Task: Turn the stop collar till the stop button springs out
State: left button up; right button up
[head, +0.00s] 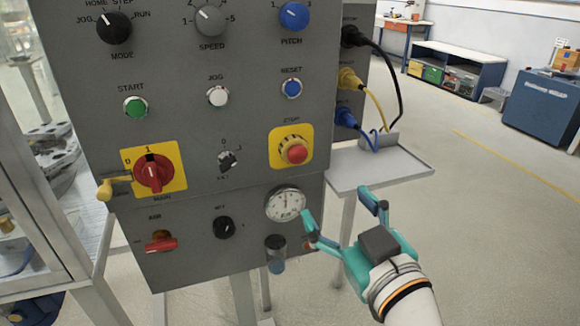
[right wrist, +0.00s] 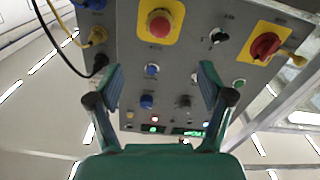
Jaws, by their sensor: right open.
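The red stop button (head: 297,153) sits in its collar (head: 285,148) on a yellow plate (head: 276,160) at the right of the grey panel. The same red button (right wrist: 160,22) shows at the top of the right wrist view, on its yellow plate (right wrist: 139,27). My right gripper (head: 340,218) has teal fingers spread wide and is empty. It is below and to the right of the stop button, apart from it. In the right wrist view the button lies beyond and above the open fingers (right wrist: 160,85). My left gripper is not in view.
A pressure gauge (head: 285,204) is below the stop button, close to my right gripper's left finger. Plugs with black, yellow and blue cables (head: 378,100) stick out at the panel's right side. A grey shelf (head: 385,172) is beneath them. A red main switch (head: 154,172) is at left.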

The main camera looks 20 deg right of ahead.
jog(key=w+p, duration=0.1)
jog(key=p, duration=0.6)
send_near(299, 158)
jog(key=w, duration=1.1)
jog(key=shift+w+a, duration=0.15)
jog(key=shift+w, duration=0.05)
